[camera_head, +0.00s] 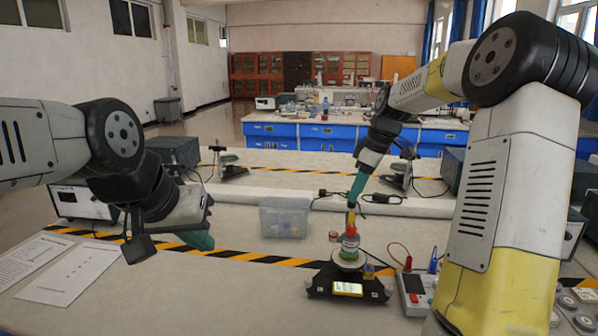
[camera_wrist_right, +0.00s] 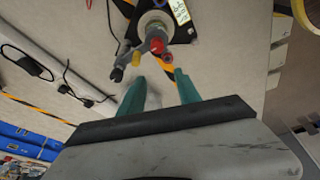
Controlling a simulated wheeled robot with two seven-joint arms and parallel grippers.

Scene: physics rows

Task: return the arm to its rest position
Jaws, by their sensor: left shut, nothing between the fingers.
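My right arm reaches in from the right, and its right gripper (camera_head: 352,203) points down just above a small stacked item (camera_head: 350,238) on a black scale (camera_head: 320,281). In the right wrist view the right gripper's (camera_wrist_right: 159,74) teal fingers are spread apart with nothing seen between them. The item's red and grey top (camera_wrist_right: 157,44) shows just beyond the fingertips. My left gripper (camera_head: 202,241) is low over the table on the left, its teal fingers shut and empty; the left wrist partly hides them.
A clear plastic bin (camera_head: 285,218) stands left of the scale. A meter with red and blue leads (camera_head: 415,288) is close on its right. Papers (camera_head: 65,276) lie at front left, and a power box (camera_head: 82,203) stands behind them. The front middle of the table is clear.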

